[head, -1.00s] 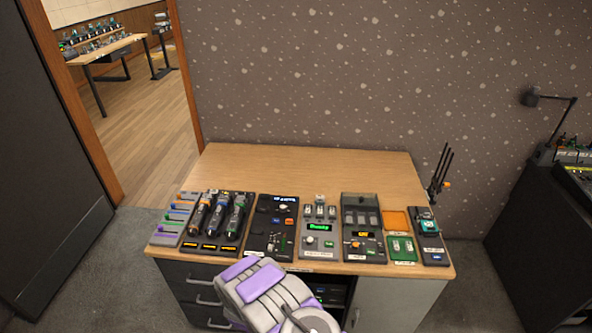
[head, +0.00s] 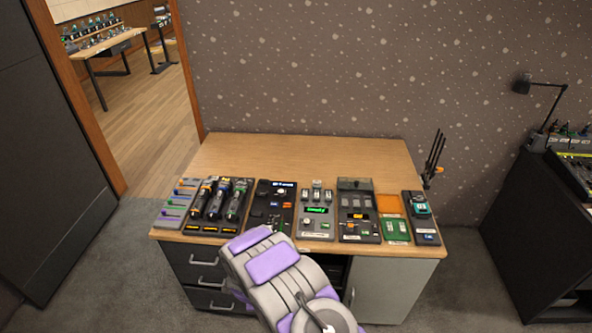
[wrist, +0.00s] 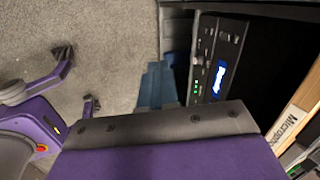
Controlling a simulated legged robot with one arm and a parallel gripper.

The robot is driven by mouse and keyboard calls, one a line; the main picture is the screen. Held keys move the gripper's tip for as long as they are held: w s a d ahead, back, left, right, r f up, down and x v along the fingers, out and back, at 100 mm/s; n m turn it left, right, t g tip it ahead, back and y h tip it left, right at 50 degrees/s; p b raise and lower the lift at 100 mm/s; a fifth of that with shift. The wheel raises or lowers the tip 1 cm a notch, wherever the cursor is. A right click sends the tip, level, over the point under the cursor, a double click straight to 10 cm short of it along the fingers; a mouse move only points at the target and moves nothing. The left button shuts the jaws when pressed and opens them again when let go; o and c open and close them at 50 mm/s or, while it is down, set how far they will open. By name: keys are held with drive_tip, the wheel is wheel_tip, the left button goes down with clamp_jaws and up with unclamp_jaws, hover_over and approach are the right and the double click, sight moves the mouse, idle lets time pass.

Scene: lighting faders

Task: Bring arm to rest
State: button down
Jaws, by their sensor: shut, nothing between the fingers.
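My arm, grey and purple, shows in the head view (head: 270,265) in front of the desk, folded low. Its gripper end cannot be made out there. In the wrist view my gripper (wrist: 165,128) fills the bottom as a purple block with a dark grey edge. It is shut and holds nothing. It is close to the open shelf under the desk top, apart from the devices on top.
The wooden desk (head: 300,153) carries a row of fader and switch panels along its front edge. A lit rack device (wrist: 217,62) sits in the shelf below. A dark console cabinet (head: 545,230) stands right. Carpet (head: 110,265) is clear at left.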

drive_tip(key=d+r+n+g+y, duration=0.1)
drive_tip(key=d+r+n, duration=0.15)
drive_tip(key=r, duration=0.75)
drive_tip(key=d+r+n+g+y, duration=0.1)
drive_tip(key=d+r+n, duration=0.15)
drive_tip(key=r, duration=0.75)
drive_tip(key=s+d+r+n+g, duration=0.1)
drive_tip(key=s+d+r+n, duration=0.25)
drive_tip(key=s+r, duration=0.35)
drive_tip(key=s+d+r+n+g, duration=0.1)
drive_tip(key=s+d+r+n, duration=0.3)
drive_tip(key=r, duration=0.5)
drive_tip(key=s+d+r+n+h, duration=0.1)
drive_tip(key=s+d+r, duration=0.2)
drive_tip(key=s+d, duration=0.2)
drive_tip(key=s+d+r+n+g, duration=0.1)
drive_tip(key=s+d, duration=0.4)
drive_tip(key=s, duration=0.6)
drive_tip(key=s+d+r+n+h, duration=0.1)
drive_tip(key=s+d+r+n, duration=0.1)
drive_tip(key=s+d+r, duration=0.3)
drive_tip(key=s, duration=0.3)
drive_tip(key=shift+s+g+h, duration=0.3)
drive_tip(key=shift+g, duration=0.1)
drive_tip(key=shift+n, duration=0.25)
drive_tip(key=shift+a, duration=0.15)
